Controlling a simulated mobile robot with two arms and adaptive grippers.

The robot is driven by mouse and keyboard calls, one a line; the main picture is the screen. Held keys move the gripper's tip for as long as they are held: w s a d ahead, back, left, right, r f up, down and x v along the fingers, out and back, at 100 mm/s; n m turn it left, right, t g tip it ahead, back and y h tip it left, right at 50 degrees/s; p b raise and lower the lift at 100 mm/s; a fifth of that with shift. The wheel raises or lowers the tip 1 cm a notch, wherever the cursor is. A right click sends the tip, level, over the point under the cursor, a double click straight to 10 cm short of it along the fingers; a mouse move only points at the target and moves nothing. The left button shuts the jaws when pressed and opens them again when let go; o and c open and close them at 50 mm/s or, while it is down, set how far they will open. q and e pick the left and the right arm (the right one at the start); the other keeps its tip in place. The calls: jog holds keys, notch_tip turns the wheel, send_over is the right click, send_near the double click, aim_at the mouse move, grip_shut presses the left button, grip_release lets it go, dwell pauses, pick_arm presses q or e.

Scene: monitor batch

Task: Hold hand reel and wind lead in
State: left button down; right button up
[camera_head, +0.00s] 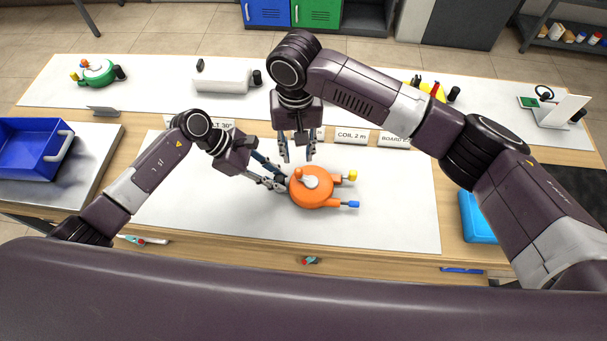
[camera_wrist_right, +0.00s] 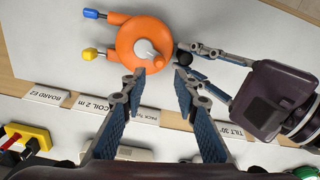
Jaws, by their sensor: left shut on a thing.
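The orange hand reel (camera_head: 312,196) lies on the white mat, with a pale crank and knob (camera_head: 310,181) on top. A yellow plug (camera_head: 351,175) and a blue plug (camera_head: 350,204) stick out on its right; little lead shows. My left gripper (camera_head: 280,183) is shut on the reel's dark grip at its left side, partly hidden by the fingers. My right gripper (camera_head: 297,157) is open and empty, pointing down just behind the reel. In the right wrist view its fingertips (camera_wrist_right: 156,83) are apart, close to the reel (camera_wrist_right: 140,42) and its crank knob.
Label cards, one reading COIL 2 m (camera_head: 353,134), stand behind the mat (camera_head: 400,215). A green reel (camera_head: 97,73) and a white box (camera_head: 222,76) are on the back strip. A blue bin (camera_head: 30,150) stands left, a blue tray (camera_head: 477,218) right. The mat's right part is clear.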

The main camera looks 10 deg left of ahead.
aim_at(299, 170)
jog(key=shift+f, duration=3.6)
jog(key=shift+c, duration=0.5)
grip_shut()
jog(key=m, duration=0.3)
jog(key=w+m, duration=0.1)
jog(key=shift+d+m, duration=0.4)
jog(key=m, duration=0.1)
jog(key=w+d+m, duration=0.1)
jog(key=m, duration=0.1)
